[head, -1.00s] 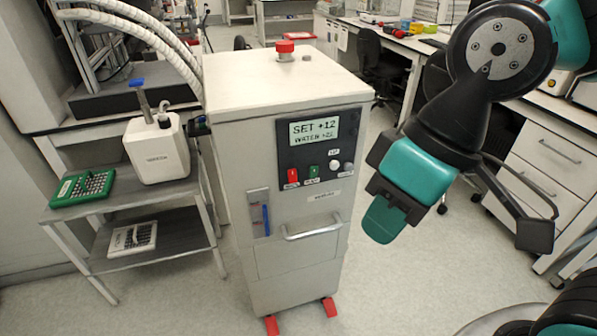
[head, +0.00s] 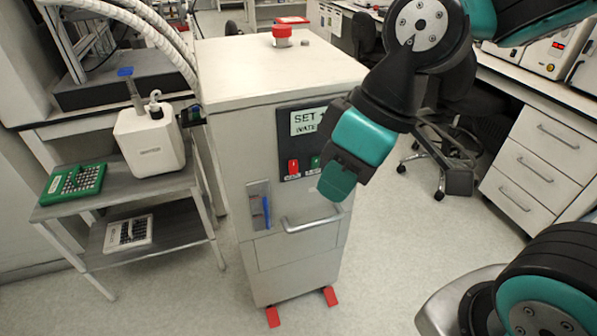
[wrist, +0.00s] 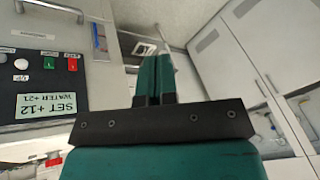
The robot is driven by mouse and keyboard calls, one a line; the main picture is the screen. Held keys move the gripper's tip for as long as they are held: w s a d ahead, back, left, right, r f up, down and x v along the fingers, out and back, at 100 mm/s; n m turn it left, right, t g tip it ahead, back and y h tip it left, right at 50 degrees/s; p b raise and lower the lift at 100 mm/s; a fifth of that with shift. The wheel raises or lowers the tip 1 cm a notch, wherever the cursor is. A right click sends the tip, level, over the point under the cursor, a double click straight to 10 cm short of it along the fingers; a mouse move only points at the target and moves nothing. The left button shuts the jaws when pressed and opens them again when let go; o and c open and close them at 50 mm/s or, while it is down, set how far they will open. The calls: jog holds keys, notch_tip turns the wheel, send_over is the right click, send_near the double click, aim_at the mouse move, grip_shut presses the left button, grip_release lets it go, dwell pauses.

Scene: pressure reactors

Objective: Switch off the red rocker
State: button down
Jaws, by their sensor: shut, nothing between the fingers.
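The red rocker (head: 293,167) is on the dark control panel on the front of the grey cabinet (head: 262,218). It also shows in the wrist view (wrist: 72,64), beside the green rocker (wrist: 49,63). My gripper (head: 336,184) is shut and empty, in front of the panel, to the right of the red rocker in the head view and apart from it. It hides the right part of the panel there. In the wrist view the shut fingers (wrist: 152,75) are to the right of the panel. The display (wrist: 46,105) reads SET +12, WATER +21.
A red cap (head: 282,36) is on the cabinet top. A side table on the left holds a white device (head: 150,142) and a green rack (head: 75,183). Floor in front is clear.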

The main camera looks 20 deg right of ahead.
aim_at(293, 167)
jog(key=w+d+f+n+t+b, duration=0.1)
jog(key=w+d+f+n+t, duration=0.1)
jog(key=w+d+f+n, duration=0.2)
jog(key=w+d+f+n+t+b, duration=0.2)
jog(key=w+d+f+n, duration=0.2)
jog(key=w+f, duration=0.5)
jog(key=w+d, duration=0.1)
jog(key=w, duration=0.5)
jog(key=shift+w+f+n+t, duration=0.15)
jog(key=shift+f+n+t, duration=0.15)
jog(key=shift+f, duration=0.1)
jog(key=shift+f, duration=0.1)
jog(key=w+a+f, duration=0.1)
jog(key=w+f, duration=0.1)
jog(key=f, duration=0.1)
jog(key=w+a+f+p, duration=0.1)
jog(key=w+f, duration=0.1)
jog(key=w, duration=0.1)
jog(key=w+a+f+p, duration=0.1)
jog(key=w+f, duration=0.2)
jog(key=shift+w+a+f, duration=0.15)
jog(key=shift+a+f, duration=0.15)
jog(key=shift+f, duration=0.05)
jog(key=shift+f, duration=0.15)
